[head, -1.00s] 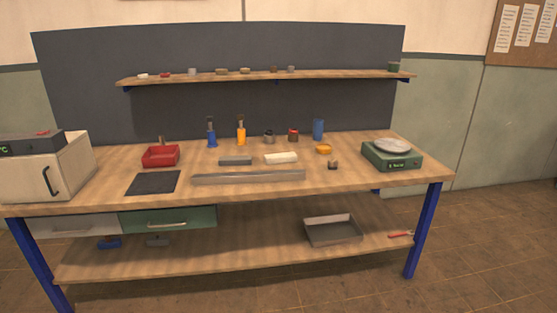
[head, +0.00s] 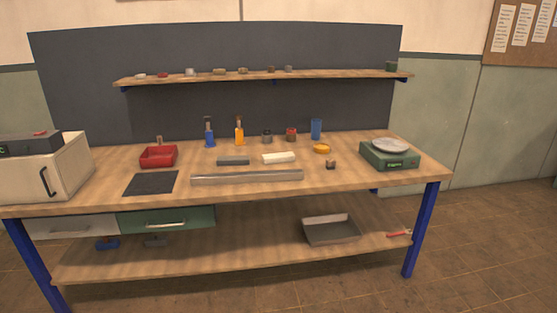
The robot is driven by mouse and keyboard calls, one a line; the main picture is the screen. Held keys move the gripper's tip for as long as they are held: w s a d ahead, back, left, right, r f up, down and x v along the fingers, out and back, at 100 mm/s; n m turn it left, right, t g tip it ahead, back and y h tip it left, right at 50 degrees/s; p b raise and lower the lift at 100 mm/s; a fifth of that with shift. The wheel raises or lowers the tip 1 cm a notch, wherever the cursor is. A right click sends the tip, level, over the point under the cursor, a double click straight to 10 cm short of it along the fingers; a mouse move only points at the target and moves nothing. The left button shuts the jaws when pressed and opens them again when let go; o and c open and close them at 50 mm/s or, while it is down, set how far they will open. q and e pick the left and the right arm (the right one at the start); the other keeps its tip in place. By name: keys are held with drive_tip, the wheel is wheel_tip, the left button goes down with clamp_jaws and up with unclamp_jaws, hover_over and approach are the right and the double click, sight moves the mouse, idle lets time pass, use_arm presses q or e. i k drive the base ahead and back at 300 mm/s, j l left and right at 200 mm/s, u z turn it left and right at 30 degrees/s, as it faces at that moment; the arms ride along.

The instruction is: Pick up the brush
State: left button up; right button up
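No thing can be told for certain as the brush at this size. A small brown upright piece (head: 160,140) shows at the back of the red tray (head: 158,157) on the left of the workbench. A small dark and tan item (head: 331,164) lies right of the middle of the bench top. A thin red-ended item (head: 399,232) lies at the right end of the lower shelf. Neither of my grippers is in view.
The wooden workbench (head: 340,184) carries a blue bottle (head: 209,134), an orange bottle (head: 239,134), a long grey bar (head: 246,178), a white block (head: 278,157), a dark mat (head: 151,183) and a green scale (head: 390,158). A white oven-like box (head: 42,172) stands left.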

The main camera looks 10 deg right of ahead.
sight(331, 165)
drive_tip(key=i+l, duration=0.2)
drive_tip(key=i, duration=0.3)
drive_tip(key=i+l, duration=0.2)
drive_tip(key=i, duration=0.3)
drive_tip(key=i+l, duration=0.2)
drive_tip(key=i, duration=0.25)
drive_tip(key=i+l, duration=0.15)
drive_tip(key=i, duration=0.35)
drive_tip(key=i+l, duration=0.2)
drive_tip(key=i, duration=0.3)
drive_tip(key=i+l, duration=0.2)
drive_tip(key=i, duration=0.3)
